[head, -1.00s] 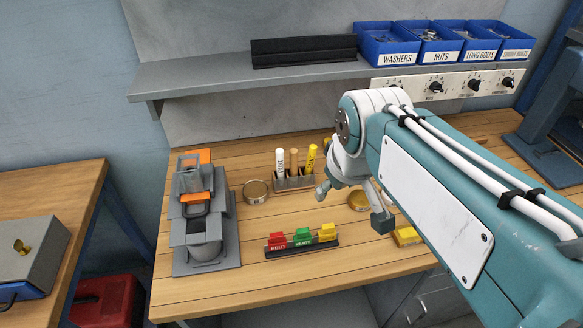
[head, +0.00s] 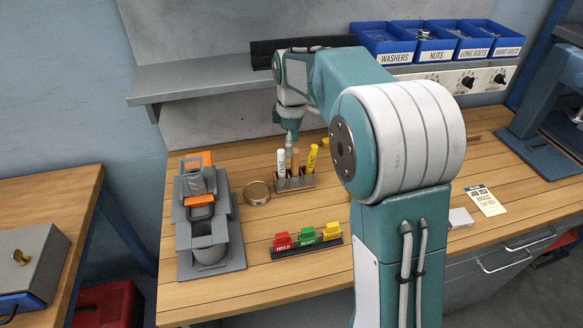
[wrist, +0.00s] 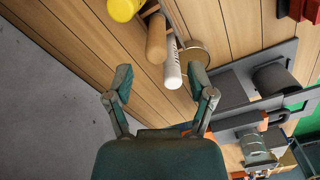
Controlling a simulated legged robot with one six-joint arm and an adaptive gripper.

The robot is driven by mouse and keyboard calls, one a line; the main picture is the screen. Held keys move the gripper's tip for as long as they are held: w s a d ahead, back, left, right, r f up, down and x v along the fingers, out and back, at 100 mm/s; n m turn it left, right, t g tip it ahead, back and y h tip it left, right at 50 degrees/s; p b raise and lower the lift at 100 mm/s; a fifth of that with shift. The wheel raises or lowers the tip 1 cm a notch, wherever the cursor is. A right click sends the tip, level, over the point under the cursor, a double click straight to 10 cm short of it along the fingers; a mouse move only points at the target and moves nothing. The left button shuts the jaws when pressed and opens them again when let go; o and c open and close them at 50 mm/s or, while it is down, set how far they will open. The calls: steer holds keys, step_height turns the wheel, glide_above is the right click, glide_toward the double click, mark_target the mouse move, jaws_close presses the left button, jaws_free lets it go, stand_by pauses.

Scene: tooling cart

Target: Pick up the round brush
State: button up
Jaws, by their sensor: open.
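A wooden-handled tool, which I take to be the round brush, stands in a small rack (head: 296,184) between a white marker (head: 282,164) and a yellow marker (head: 312,158). Its tan handle (head: 296,160) shows in the head view; its lower part is hidden in the rack. My gripper (head: 291,138) is above the back of the rack, close to the handle tops. In the wrist view my gripper (wrist: 161,84) is open and empty. The tan handle (wrist: 156,40) and white marker (wrist: 173,66) appear ahead, between the finger lines; contact does not show.
A round tin (head: 258,192) sits left of the rack, with a grey stepped fixture (head: 210,240) farther left. A holder (head: 306,247) with red, green and yellow tabs lies in front. A grey shelf (head: 205,87) with blue bins (head: 387,45) overhangs the back.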

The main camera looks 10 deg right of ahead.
mark_target(294, 164)
steer(key=f, duration=0.6)
steer(key=shift+d+f, duration=0.35)
steer(key=shift+f, duration=0.3)
jaws_close()
